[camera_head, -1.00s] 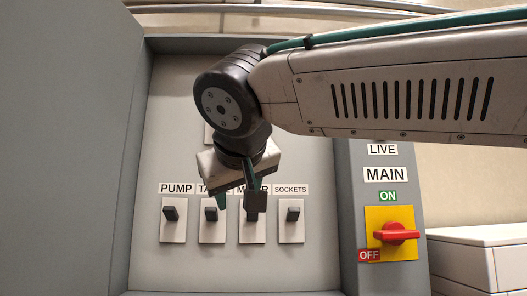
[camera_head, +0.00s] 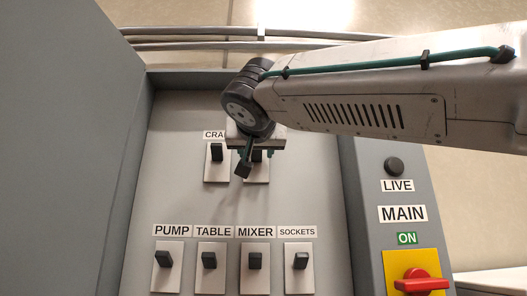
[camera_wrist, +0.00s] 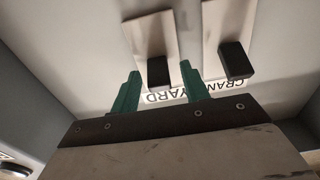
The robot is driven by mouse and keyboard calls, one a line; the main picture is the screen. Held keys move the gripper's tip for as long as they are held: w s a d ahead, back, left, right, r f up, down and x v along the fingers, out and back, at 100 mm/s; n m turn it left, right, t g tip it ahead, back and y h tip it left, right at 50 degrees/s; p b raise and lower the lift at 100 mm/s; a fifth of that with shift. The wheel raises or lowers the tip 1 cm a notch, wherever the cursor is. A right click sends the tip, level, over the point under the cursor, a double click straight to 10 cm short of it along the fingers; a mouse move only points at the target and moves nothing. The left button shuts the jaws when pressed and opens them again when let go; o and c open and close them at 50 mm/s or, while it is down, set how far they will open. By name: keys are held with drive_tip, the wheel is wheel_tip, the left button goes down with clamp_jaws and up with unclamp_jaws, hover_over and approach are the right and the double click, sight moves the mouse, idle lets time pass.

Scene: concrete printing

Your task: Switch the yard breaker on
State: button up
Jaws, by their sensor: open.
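The yard breaker is a black lever (camera_wrist: 159,72) on a pale plate, beside its upside-down YARD label (camera_wrist: 163,98) in the wrist view. In the head view its plate (camera_head: 257,174) is partly hidden behind my gripper (camera_head: 254,152). My gripper is open, and its two green fingers also show in the wrist view (camera_wrist: 160,62), one on each side of the yard lever. I cannot tell whether they touch it. The lever sits toward the label end of its plate; whether it is on or off I cannot tell.
The crane breaker (camera_head: 216,152) is close on the left of the yard one. Below are the pump (camera_head: 163,258), table (camera_head: 209,260), mixer (camera_head: 255,260) and sockets (camera_head: 301,260) breakers. The red main switch (camera_head: 422,283) and dark LIVE lamp (camera_head: 394,166) are right. The open door (camera_head: 75,170) stands left.

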drive_tip(key=shift+w, duration=0.2)
drive_tip(key=shift+c, duration=0.3)
drive_tip(key=shift+d, duration=0.1)
drive_tip(key=c, duration=0.9)
drive_tip(key=shift+w+r+g, duration=0.15)
drive_tip(key=shift+r+g, duration=0.3)
drive_tip(key=shift+g, duration=0.65)
drive_tip(key=o, duration=1)
drive_tip(key=shift+c, duration=0.2)
